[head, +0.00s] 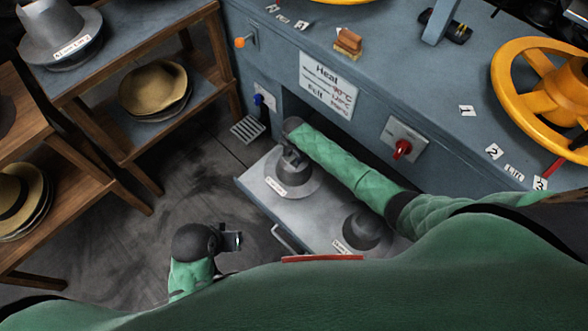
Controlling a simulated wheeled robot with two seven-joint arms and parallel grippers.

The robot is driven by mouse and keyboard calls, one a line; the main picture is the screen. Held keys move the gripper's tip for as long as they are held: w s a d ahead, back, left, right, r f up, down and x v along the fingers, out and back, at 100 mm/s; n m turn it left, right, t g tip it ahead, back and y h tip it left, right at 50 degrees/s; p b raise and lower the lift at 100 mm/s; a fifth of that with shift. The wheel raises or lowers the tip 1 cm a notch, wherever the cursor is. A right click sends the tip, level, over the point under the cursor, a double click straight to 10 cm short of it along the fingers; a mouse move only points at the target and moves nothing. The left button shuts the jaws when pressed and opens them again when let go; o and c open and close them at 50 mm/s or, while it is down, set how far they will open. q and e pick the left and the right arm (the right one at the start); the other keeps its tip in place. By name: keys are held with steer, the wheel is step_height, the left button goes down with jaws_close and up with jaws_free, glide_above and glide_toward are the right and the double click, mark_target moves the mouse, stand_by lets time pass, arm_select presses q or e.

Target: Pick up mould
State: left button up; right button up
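A grey metal hat mould (301,187) with a wide brim and a white label stands on a pulled-out metal tray (262,190) under the blue machine. My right gripper (292,160) is right over its crown, and its fingers overlap the top of the mould. I cannot tell whether they grip it. A second grey mould (362,230) with a label sits at the tray's near right end, partly hidden by my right arm. My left gripper (234,241) is low, left of the tray and apart from it, with nothing visible in it.
The blue machine (400,75) carries yellow handwheels (520,95) and a red knob (403,148). Wooden shelves (125,140) at the left hold brown hats (155,88) and a grey hat-shaped piece (62,32). The floor (190,180) between shelves and tray is clear.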

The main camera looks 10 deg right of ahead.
jaws_close()
steer(key=shift+w+r, duration=0.1)
steer(key=shift+r, duration=0.05)
